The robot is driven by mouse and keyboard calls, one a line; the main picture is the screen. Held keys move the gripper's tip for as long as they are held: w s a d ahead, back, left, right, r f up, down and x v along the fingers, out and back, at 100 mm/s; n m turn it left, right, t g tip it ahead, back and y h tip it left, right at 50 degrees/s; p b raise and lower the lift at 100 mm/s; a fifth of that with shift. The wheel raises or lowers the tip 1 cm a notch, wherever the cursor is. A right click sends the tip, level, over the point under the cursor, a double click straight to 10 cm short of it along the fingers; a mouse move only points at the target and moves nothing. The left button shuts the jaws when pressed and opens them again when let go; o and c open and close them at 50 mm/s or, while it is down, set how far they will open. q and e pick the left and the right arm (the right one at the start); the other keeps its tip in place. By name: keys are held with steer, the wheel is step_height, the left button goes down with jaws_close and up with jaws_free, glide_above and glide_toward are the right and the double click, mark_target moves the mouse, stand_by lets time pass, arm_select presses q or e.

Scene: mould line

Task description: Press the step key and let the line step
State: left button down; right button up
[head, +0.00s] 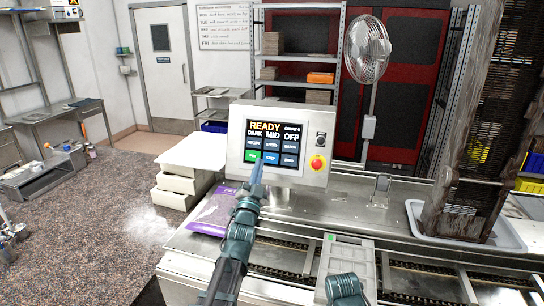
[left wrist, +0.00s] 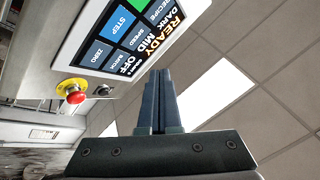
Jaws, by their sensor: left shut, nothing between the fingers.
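The control panel (head: 234,150) stands on the line with its screen lit, showing READY and DARK MID OFF. The blue STEP key (head: 271,158) is in the screen's bottom row, right of a green key (head: 250,156). My left gripper (head: 257,167) is shut and empty, its tips in front of the screen's lower edge, between these two keys in the picture. In the left wrist view the STEP key (left wrist: 122,22) shows at upper left, and the shut fingers (left wrist: 158,90) appear apart from the panel. Contact cannot be told in the head view.
A red emergency button (head: 317,162) on a yellow base sits right of the screen. A purple bag (head: 212,212) lies below left of the panel. A conveyor chain (head: 285,254) runs along the front. A tall dark rack (head: 465,170) stands on a tray at right.

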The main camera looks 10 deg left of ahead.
arm_select(q)
steer(key=shift+w+f, duration=0.1)
stand_by(0.3)
steer(key=b, duration=0.3)
glide_toward(270, 153)
steer(key=shift+s+r+x, duration=0.1)
steer(key=shift+r+x, duration=0.1)
steer(key=shift+x, duration=1.05)
steer(key=shift+s+r+x, duration=0.1)
steer(key=shift+r+x, duration=0.1)
steer(key=shift+x, duration=1.05)
steer(key=shift+a, duration=0.1)
steer(key=shift+w+f, duration=0.15)
steer(key=shift+w, duration=0.15)
steer(key=shift+w+f, duration=0.1)
steer(key=shift+w, duration=0.2)
steer(key=shift+s, duration=0.1)
stand_by(0.6)
steer(key=shift+s+r, duration=0.25)
steer(key=shift+s, duration=0.35)
steer(key=shift+s+a+r+p, duration=0.1)
steer(key=shift+s+r+p, duration=0.2)
steer(key=shift+s, duration=0.5)
steer(key=shift+s+r+p, duration=0.25)
steer(key=shift+s+p, duration=0.05)
steer(key=shift+s, duration=0.45)
steer(key=shift+s+r+p, duration=0.3)
steer(key=shift+s, duration=0.5)
